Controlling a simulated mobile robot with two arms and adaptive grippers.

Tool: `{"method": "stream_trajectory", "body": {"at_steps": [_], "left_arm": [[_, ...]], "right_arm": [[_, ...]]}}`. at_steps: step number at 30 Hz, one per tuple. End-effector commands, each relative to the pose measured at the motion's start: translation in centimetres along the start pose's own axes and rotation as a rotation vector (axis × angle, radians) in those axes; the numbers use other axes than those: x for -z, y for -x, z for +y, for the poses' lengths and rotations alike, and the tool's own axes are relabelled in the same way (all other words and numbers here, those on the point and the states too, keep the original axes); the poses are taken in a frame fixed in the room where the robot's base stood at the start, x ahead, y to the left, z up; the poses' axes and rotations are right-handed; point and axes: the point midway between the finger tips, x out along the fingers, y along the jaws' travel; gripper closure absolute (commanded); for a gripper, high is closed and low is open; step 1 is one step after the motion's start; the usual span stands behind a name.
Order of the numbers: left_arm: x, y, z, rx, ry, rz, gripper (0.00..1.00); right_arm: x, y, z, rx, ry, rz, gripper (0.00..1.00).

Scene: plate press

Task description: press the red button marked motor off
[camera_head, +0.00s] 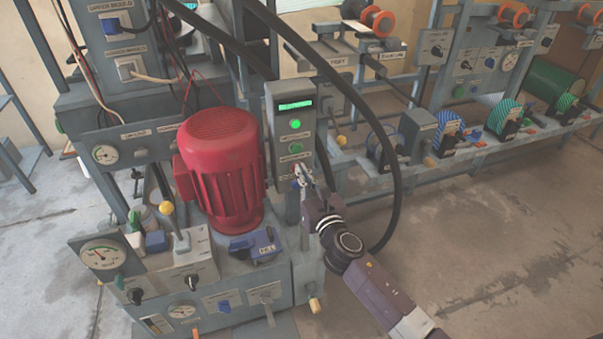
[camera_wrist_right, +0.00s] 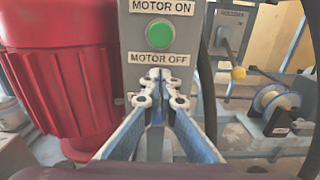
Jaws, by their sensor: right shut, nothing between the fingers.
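The grey control box (camera_head: 277,112) stands to the right of the red motor. In the right wrist view, the green button (camera_wrist_right: 160,33) sits under the MOTOR ON label (camera_wrist_right: 163,7). Below it is the MOTOR OFF label (camera_wrist_right: 159,58). The red button is not visible; my fingertips cover the area just under that label. My right gripper (camera_head: 301,172) is shut and empty, with its tips in front of the lower face of the box, also seen in the wrist view (camera_wrist_right: 160,75). I cannot tell whether the tips touch anything. My left gripper is not in view.
The large red motor (camera_head: 222,165) stands close on the left of the box. A thick black hose (camera_head: 396,165) loops down to the right of my arm. A lever panel (camera_head: 190,260) with gauges lies at the front left. The floor at right is clear.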

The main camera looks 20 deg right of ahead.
Motion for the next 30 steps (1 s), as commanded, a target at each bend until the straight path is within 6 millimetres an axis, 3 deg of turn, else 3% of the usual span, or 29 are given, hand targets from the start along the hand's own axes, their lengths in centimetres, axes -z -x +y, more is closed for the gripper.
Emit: {"method": "stream_trajectory", "body": {"at_steps": [7, 30], "left_arm": [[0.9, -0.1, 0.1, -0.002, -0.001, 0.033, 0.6], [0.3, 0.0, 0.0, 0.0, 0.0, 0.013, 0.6]], "right_arm": [[0.0, -0.7, 0.0, -0.001, 0.001, 0.0, 1.0], [-0.4, -2.6, -0.2, 0.003, 0.0, -0.006, 1.0]]}}
